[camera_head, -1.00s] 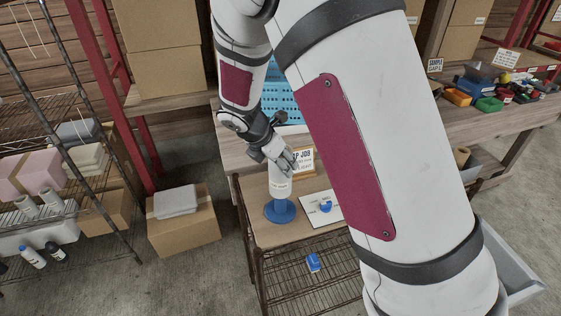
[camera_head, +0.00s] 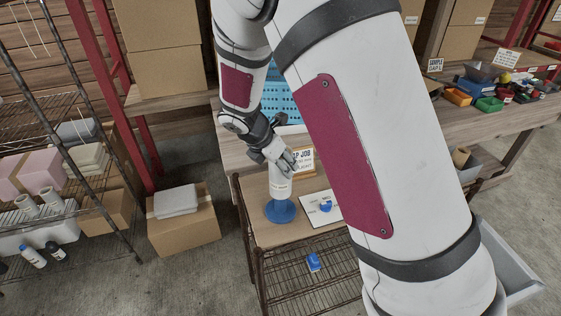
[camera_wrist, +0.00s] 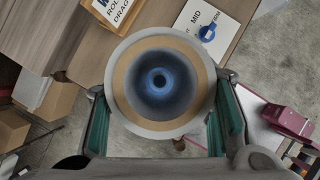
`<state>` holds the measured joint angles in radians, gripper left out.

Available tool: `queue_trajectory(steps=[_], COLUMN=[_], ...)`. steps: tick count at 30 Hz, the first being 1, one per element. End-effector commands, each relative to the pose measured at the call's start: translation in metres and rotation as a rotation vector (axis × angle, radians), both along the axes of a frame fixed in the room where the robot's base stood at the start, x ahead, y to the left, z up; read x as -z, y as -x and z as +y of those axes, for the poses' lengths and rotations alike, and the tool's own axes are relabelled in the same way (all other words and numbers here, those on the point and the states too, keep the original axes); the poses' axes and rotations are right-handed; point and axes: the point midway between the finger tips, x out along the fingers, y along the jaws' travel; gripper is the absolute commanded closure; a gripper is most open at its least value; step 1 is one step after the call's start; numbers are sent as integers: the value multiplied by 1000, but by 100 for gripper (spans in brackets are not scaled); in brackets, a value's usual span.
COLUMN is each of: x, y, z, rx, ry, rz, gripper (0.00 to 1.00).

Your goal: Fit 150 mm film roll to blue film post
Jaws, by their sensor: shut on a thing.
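My gripper (camera_head: 279,160) is shut on a white film roll (camera_head: 280,186), which stands upright with its axis near vertical. In the wrist view the roll's pale end face (camera_wrist: 132,117) and brown core ring show between my two fingers. The blue film post (camera_head: 280,212) has a round base on the small table, right below the roll. Its blue rings (camera_wrist: 158,80) show down the roll's bore, roughly centred. The roll's lower end is just above the base; I cannot tell whether they touch or how far the post reaches into the bore.
A white card with a small blue item (camera_head: 325,206) lies right of the post. A sign (camera_head: 303,161) stands behind it. A blue object (camera_head: 313,262) lies on the wire shelf below. A wire rack with rolls (camera_head: 28,205) and cardboard boxes (camera_head: 184,225) stand at left.

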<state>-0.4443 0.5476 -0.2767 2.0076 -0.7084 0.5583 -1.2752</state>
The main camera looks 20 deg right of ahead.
Motion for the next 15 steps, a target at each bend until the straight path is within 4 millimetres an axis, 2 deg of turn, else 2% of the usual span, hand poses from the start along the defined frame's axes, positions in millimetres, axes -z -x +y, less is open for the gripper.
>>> queue_trajectory(steps=[15], x=[12], y=[0], z=[0], rx=[-1], ry=[1], rz=[0], gripper=[93])
